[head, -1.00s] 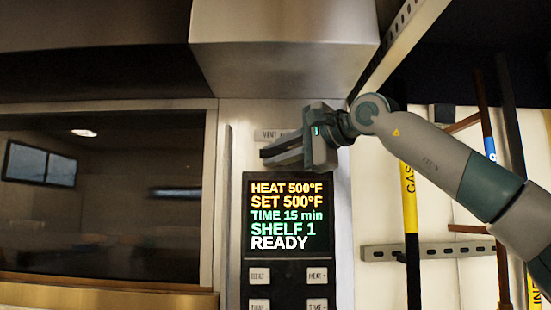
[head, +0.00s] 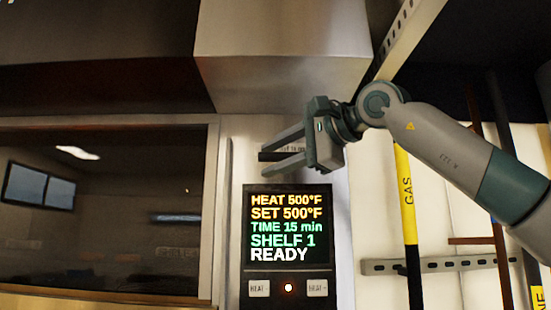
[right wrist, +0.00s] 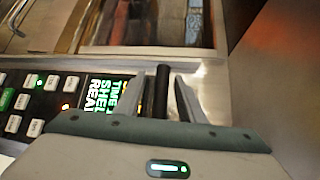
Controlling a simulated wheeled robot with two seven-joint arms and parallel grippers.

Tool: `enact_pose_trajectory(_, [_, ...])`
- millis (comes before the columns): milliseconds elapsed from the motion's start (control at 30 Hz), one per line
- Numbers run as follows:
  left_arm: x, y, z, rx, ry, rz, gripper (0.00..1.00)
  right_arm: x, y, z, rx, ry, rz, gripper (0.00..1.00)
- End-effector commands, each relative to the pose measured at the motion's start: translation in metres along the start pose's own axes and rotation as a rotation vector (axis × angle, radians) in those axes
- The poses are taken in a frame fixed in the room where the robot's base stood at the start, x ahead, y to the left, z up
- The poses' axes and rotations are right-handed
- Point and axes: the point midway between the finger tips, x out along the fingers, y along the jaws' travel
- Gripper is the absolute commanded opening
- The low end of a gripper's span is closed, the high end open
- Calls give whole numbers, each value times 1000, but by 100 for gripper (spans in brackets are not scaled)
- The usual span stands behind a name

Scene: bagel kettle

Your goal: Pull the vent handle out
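The vent handle is a dark bar (head: 270,156) on the pale panel above the oven's display, partly hidden by my right gripper in the head view. My right gripper (head: 272,157) is open, with one finger above the bar and one below it. In the right wrist view the dark handle (right wrist: 161,90) stands between the two spread fingers (right wrist: 160,98), with a gap on each side. It looks nearer the left finger. How deep it sits between them is hard to tell. My left gripper is in neither view.
The lit display (head: 288,226) and its buttons lie just below the gripper. The oven window (head: 100,210) is to the left, and a metal hood (head: 285,65) juts out above.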

Motion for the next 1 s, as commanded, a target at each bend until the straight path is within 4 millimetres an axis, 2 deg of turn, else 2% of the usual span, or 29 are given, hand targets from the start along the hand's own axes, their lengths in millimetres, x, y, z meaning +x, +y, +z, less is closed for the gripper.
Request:
enact_pose_trajectory(267, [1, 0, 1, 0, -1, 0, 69, -3, -1, -1, 0, 1, -3, 36])
enact_pose_trajectory(467, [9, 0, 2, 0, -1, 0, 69, -19, 0, -1, 0, 1, -5, 36])
enact_pose_trajectory(667, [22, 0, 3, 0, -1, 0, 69, -50, 1, -1, -1, 1, -6, 36])
enact_pose_trajectory(1000, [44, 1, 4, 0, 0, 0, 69, -120, 2, 0, -1, 1, -6, 36])
